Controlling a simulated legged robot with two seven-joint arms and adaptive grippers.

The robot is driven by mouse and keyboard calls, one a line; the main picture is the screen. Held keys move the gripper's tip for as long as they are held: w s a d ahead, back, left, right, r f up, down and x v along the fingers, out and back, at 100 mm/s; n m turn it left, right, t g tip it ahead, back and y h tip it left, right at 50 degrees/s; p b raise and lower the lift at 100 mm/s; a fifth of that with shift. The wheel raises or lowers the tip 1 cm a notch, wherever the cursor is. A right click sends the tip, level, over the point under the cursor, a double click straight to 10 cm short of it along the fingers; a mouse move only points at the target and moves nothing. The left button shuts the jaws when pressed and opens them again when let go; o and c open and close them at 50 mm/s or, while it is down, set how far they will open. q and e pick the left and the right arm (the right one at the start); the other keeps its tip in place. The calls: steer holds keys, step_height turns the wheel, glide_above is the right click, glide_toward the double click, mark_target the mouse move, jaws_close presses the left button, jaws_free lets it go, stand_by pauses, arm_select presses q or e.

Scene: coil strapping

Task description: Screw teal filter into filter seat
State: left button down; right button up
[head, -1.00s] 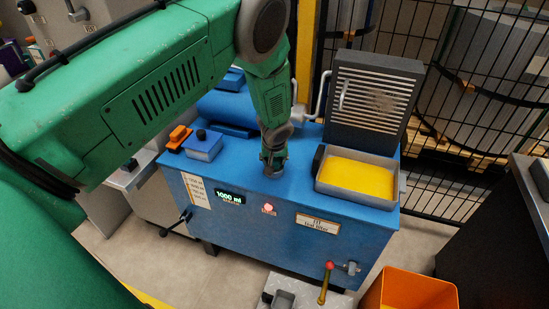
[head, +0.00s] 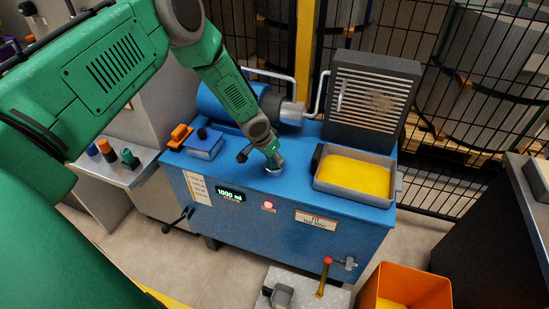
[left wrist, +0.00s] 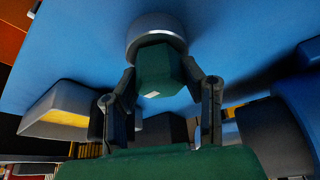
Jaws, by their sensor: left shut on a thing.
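My left gripper (head: 268,151) reaches down from the upper left onto the blue machine top. In the left wrist view its fingers (left wrist: 162,88) are shut on the teal filter (left wrist: 160,72), a dark teal faceted body between them. The filter also shows as a small teal piece at the fingertips in the head view (head: 276,160). Its far end meets the pale metal ring of the filter seat (left wrist: 150,24), which also shows in the head view (head: 274,173). The thread is hidden. My right gripper is not in view.
A grey tray of yellow material (head: 352,177) stands right of the seat, before a dark louvred panel (head: 372,100). A blue box (head: 204,146) and an orange part (head: 180,134) lie left. An orange bin (head: 405,290) stands below. Small coloured parts sit on the left bench (head: 112,170).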

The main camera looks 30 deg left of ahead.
arm_select(q)
steer(key=m+b, duration=0.1)
steer(key=m+h+b, duration=0.1)
steer(key=shift+a+f+m, duration=0.15)
steer(key=shift+f+m, duration=0.05)
steer(key=shift+m, duration=0.2)
steer(key=shift+m+b, duration=0.6)
steer(key=shift+b, duration=0.25)
steer(key=shift+r+g+h, duration=0.1)
steer(key=shift+g+h, duration=0.2)
steer(key=shift+d+r+m, duration=0.1)
steer(key=shift+d+m, duration=0.1)
steer(key=shift+m, duration=0.1)
